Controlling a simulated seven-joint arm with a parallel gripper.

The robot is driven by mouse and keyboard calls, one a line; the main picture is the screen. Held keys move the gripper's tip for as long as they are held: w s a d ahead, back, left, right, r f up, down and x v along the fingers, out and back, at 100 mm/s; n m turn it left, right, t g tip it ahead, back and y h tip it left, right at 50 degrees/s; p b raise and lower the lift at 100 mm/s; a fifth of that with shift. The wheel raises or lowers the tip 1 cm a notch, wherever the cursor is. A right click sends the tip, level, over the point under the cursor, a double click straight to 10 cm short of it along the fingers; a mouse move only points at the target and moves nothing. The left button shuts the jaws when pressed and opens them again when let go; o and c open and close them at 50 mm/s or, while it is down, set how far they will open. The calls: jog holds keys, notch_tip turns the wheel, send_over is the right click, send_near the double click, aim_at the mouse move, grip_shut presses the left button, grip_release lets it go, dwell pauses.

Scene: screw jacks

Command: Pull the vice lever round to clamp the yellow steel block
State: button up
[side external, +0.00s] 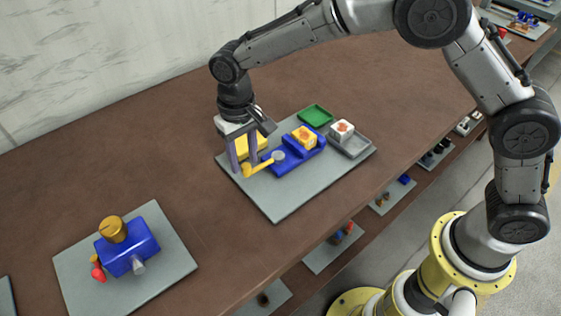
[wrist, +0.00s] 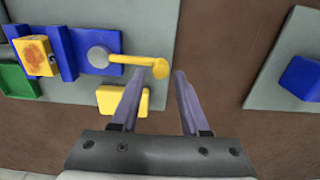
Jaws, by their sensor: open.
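The blue vice (side external: 290,160) stands on a grey board. A yellow block with an orange patch (side external: 303,137) sits in it; both also show in the wrist view, the vice (wrist: 65,50) and the block (wrist: 36,56). The yellow lever (side external: 261,165) runs from a grey round hub (side external: 278,155) to a round knob (wrist: 160,68). My gripper (side external: 243,166) is open and points down at the knob end. In the wrist view the knob lies between the fingertips of my gripper (wrist: 158,76); I cannot tell whether either finger touches it.
A plain yellow block (side external: 250,145) lies behind my fingers, close to them. A green tray (side external: 315,115) and a grey tray (side external: 351,145) holding a white block (side external: 342,130) are beyond the vice. Another board (side external: 170,270) with a blue device stands apart at left, bare table between.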

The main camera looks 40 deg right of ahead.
jog(key=shift+r, duration=2.9)
